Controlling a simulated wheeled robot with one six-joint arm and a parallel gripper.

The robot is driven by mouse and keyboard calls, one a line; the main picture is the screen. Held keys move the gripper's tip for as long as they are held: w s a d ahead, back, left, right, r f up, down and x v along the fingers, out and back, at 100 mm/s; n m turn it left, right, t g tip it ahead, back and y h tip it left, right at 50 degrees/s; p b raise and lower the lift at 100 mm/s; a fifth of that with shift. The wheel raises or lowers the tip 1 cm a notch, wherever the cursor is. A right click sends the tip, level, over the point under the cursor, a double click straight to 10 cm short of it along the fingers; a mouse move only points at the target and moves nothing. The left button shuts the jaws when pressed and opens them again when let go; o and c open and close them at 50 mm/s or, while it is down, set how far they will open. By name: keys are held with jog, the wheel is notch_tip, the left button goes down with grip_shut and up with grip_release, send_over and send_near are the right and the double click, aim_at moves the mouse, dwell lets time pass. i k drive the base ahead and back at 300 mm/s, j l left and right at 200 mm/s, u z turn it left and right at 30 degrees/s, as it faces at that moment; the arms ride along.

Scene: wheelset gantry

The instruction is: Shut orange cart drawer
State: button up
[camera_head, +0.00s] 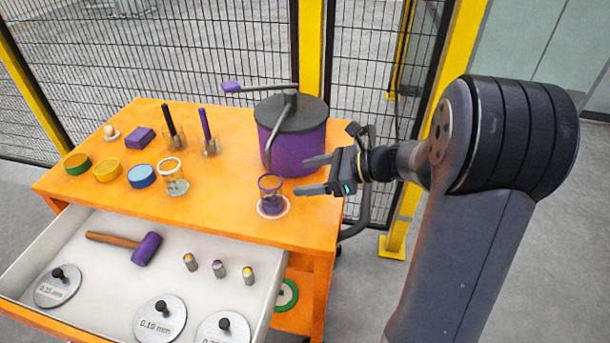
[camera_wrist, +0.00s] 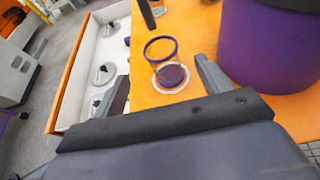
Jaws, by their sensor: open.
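The orange cart (camera_head: 215,207) stands in front of a mesh fence. Its white-lined drawer (camera_head: 90,216) is pulled well out toward the lower left. The drawer holds a purple-headed mallet (camera_head: 145,249), several small cylinders (camera_head: 219,268) and round discs with black knobs (camera_head: 160,316). In the wrist view the drawer (camera_wrist: 85,100) shows at the left. My gripper (camera_head: 305,176) is open and empty above the cart top's right side. Its fingers point left, near a purple-rimmed glass (camera_head: 271,196). In the wrist view that glass (camera_wrist: 170,73) shows between the fingers, apart from them.
A purple pot with a crank (camera_head: 293,130) stands close behind my gripper. A clear glass (camera_head: 173,178), colored round tins (camera_head: 107,170), a purple block (camera_head: 140,138) and upright tools (camera_head: 207,130) stand on the cart top. Yellow fence posts (camera_head: 311,45) rise behind. Floor is open at the right.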

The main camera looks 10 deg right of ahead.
aim_at(109, 299)
jog(key=u, duration=2.25)
jog(key=i+j+u, duration=0.25)
jog(key=j, duration=0.2)
jog(key=i+j+u, duration=0.3)
jog(key=j, duration=0.15)
